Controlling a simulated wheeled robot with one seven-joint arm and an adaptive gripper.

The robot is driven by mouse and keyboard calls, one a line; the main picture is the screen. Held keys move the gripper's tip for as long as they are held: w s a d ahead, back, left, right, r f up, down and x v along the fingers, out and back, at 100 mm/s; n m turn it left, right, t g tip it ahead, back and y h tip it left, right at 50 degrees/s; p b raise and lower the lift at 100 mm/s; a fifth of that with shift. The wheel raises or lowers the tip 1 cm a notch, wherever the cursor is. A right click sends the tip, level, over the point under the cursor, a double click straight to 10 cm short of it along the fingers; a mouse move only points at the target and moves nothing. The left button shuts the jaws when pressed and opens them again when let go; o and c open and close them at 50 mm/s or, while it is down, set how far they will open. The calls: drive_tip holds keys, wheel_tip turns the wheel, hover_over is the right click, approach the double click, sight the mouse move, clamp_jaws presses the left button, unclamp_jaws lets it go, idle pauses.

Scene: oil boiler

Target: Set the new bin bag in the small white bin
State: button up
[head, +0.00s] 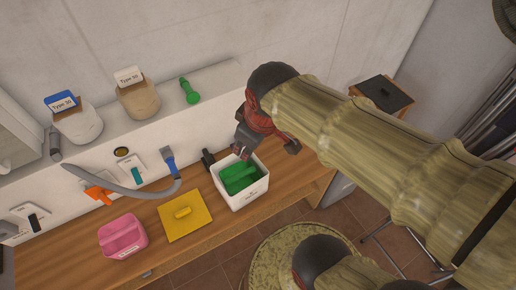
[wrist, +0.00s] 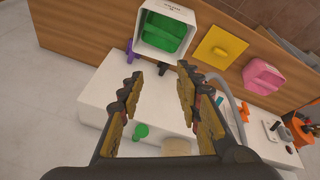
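The small white bin (head: 259,189) stands on the wooden bench below my gripper (head: 264,146). It also shows at the top of the wrist view (wrist: 183,13). A green piece (head: 238,178) with a raised grip-like part lies inside the bin, below its rim. It also fills the bin's opening in the wrist view (wrist: 161,34). I cannot tell for certain that this green piece is the new bin bag. My gripper's two fingers also show in the wrist view (wrist: 160,77), spread apart with nothing between them. They are clear of the bin.
A yellow square (head: 185,214) with a knob and a pink piece (head: 121,236) lie left of the bin. A grey hose (head: 128,190) lies behind them. Paper-bag-like containers (head: 139,101) and a green bottle (head: 189,92) stand on the white ledge behind. A stool (head: 381,92) stands right.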

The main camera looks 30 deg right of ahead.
drive_tip(key=s+r+m, duration=0.1)
drive_tip(key=s+r+m+t, duration=0.1)
drive_tip(key=s+m, duration=0.1)
drive_tip(key=s+r+m, duration=0.1)
drive_tip(key=s+m, duration=0.1)
drive_tip(key=shift+r+t, duration=0.2)
drive_tip(key=shift+t, duration=0.1)
wheel_tip(320, 180, down, 13)
drive_tip(key=b, duration=1.2)
drive_tip(key=shift+r+b, duration=0.2)
drive_tip(key=shift+b, duration=0.1)
